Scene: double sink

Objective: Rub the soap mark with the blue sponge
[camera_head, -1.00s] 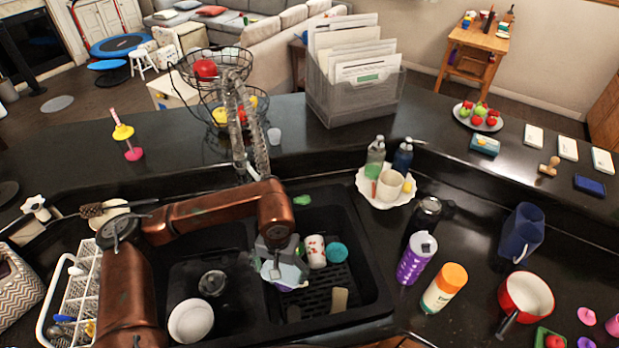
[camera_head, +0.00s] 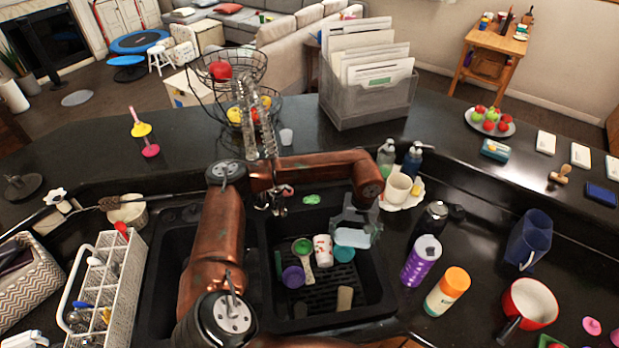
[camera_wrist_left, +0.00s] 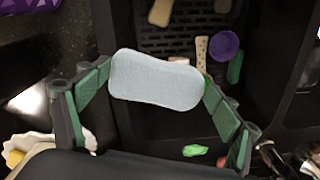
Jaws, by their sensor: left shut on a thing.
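My left gripper (camera_head: 357,222) is shut on the pale blue sponge (camera_head: 352,237) over the right rear part of the right sink basin. In the left wrist view the sponge (camera_wrist_left: 155,80) sits flat between the green-padded fingers. A bright green patch (camera_head: 311,199) lies at the rear rim of the basin, left of the gripper; it also shows in the left wrist view (camera_wrist_left: 195,150). It may be the soap mark; I cannot tell for sure. The sponge is apart from it. My right gripper is not in view.
The faucet (camera_head: 256,125) is behind.

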